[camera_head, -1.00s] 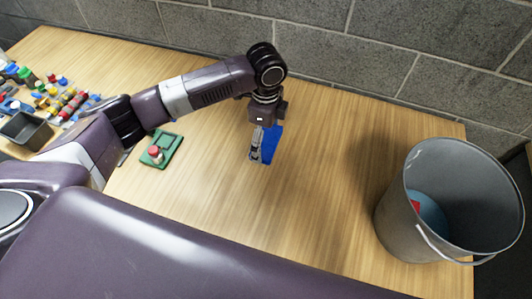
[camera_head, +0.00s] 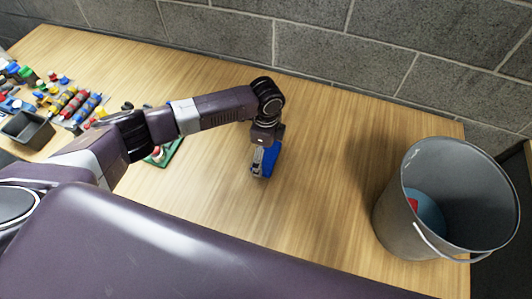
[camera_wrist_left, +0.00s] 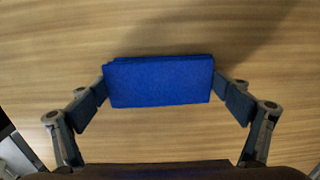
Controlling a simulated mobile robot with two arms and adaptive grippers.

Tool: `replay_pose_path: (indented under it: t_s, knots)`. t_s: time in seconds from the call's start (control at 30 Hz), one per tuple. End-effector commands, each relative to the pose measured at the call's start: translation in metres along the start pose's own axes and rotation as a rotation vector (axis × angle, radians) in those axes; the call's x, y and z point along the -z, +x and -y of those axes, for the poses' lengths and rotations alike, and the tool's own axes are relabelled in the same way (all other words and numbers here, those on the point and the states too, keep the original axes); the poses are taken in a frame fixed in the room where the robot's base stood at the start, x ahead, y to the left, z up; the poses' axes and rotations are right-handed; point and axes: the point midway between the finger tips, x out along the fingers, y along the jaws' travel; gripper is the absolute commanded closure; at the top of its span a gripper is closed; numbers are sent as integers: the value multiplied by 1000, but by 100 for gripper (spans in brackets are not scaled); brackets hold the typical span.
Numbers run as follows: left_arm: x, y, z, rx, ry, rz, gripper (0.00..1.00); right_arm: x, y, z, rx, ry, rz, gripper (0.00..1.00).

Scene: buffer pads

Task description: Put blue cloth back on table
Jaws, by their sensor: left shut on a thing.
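The blue cloth (camera_head: 273,155) shows in the head view as a folded block at the end of my left arm. My left gripper (camera_head: 260,164) is shut on it. In the left wrist view the blue cloth (camera_wrist_left: 158,90) sits squarely between the two fingers of my left gripper (camera_wrist_left: 160,79), which press on its short ends. The wooden table (camera_head: 225,215) lies below; whether the cloth touches it I cannot tell. My right gripper is not in view.
A grey metal bucket (camera_head: 395,220) with something blue and red inside stands at the right. A green pad (camera_head: 172,152) is partly behind my left arm. Several coloured parts and a dark bin (camera_head: 28,130) are at the left. The table's middle is clear.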

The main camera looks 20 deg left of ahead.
Motion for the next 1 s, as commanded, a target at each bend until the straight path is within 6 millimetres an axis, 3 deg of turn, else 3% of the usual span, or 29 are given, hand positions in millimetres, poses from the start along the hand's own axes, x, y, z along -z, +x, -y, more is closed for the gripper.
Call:
replay_pose_path:
  t_s: [0.03, 0.07, 0.1, 0.53, 1.0]
  knots:
    - [0, 2, 0, -1, 0, 0, 26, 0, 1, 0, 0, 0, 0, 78]
    - [0, 2, 0, -1, 0, 0, 3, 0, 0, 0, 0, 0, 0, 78]
    - [0, 1, 0, -1, 0, 0, 0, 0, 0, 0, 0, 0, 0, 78]
    - [0, -8, 1, 2, 0, -1, 0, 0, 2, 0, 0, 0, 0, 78]
    - [0, -100, 1, 4, -1, -1, 0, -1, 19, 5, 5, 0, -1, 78]
